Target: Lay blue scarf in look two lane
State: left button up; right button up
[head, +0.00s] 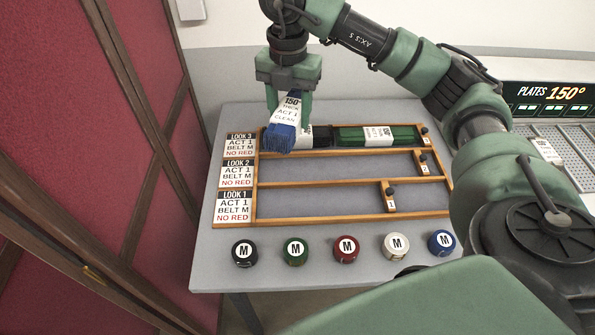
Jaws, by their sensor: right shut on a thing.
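My left gripper is not in view.
The look three lane holds a black item with a white label (321,143) and a green one (404,134). The look one lane (310,204) is empty. Numbered dark-knobbed sliders (391,201) sit toward the right. Several round M-marked tins (346,249) line the grey table's front (225,270).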

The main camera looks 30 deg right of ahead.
aim_at(297, 99)
jog(key=m, duration=0.3)
jog(key=w+d+m, duration=0.1)
jog(key=m, duration=0.2)
jog(key=d+r+m, duration=0.1)
jog(key=m, duration=0.1)
jog(key=shift+w+m, duration=0.2)
jog(key=shift+m, duration=0.2)
jog(key=m, duration=0.3)
jog(key=d+m, duration=0.1)
jog(key=shift+w+r+b, duration=0.2)
jog(key=shift+w+b, duration=0.05)
jog(key=shift+b, duration=0.1)
jog(key=shift+d+f+m, duration=0.1)
jog(key=shift+f+m, duration=0.05)
jog(key=shift+m, duration=0.35)
notch_tip(297, 99, down, 3)
jog(key=shift+f+b, duration=0.2)
jog(key=shift+b, duration=0.25)
notch_tip(297, 99, down, 12)
jog(key=shift+r+p, duration=0.15)
jog(key=shift+p, duration=0.7)
notch_tip(297, 99, down, 4)
jog(key=shift+f+p, duration=0.1)
jog(key=shift+p, duration=0.25)
jog(key=shift+f, duration=0.15)
